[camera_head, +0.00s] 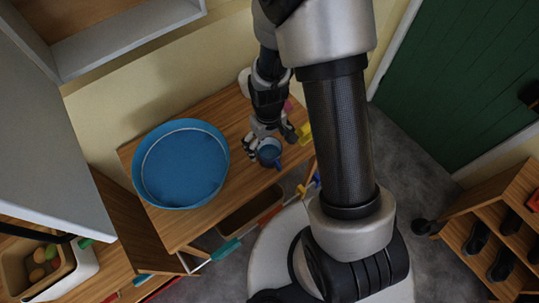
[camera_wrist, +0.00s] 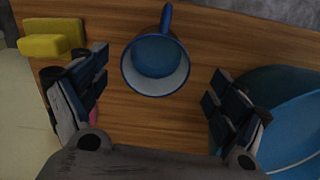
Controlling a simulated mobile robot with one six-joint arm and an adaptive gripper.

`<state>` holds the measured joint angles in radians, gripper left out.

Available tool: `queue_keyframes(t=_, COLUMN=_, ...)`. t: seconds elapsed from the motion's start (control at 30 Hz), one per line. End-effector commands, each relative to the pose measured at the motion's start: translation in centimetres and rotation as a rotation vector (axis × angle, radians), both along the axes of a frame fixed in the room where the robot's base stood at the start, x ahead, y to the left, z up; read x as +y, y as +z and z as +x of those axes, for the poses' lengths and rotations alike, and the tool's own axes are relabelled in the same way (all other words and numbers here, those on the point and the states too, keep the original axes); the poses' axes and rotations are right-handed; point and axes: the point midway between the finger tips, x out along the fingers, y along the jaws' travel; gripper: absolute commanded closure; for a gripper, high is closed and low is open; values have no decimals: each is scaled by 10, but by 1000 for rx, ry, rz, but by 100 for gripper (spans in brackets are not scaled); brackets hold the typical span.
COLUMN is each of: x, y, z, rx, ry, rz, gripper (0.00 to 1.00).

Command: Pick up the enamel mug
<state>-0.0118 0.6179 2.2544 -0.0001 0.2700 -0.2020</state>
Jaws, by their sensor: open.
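The enamel mug (camera_head: 270,153) is blue and stands on the wooden table top near its front edge. In the wrist view the mug (camera_wrist: 156,65) shows from above, with a blue rim, a pale inner wall and its handle pointing away at the top of the picture. My gripper (camera_head: 269,138) is over the table just beside the mug. In the wrist view my gripper (camera_wrist: 160,78) is open, with one finger on each side of the mug and a gap to it on both sides. The mug looks empty.
A large round blue tub (camera_head: 181,165) stands on the table left of the mug, close to the right finger in the wrist view. A yellow block (camera_wrist: 50,40) lies near the left finger. A pink item (camera_head: 288,106) sits behind my gripper. A wooden shoe rack (camera_head: 490,225) stands at right.

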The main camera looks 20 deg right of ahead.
Motion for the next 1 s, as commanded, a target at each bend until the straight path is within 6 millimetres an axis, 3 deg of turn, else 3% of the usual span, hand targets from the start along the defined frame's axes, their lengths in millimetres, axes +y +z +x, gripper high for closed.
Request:
queue_keyframes(t=0.1, x=0, y=-21, z=0, rx=1, ry=0, rz=0, gripper=10)
queue_keyframes(t=0.37, x=-1, y=-34, z=0, rx=-1, ry=-1, rz=0, gripper=10)
queue_keyframes(t=0.7, x=-4, y=-80, z=0, rx=1, ry=-1, rz=0, gripper=10)
queue_keyframes(t=1.0, x=-4, y=-81, z=0, rx=-1, ry=-1, rz=0, gripper=14)
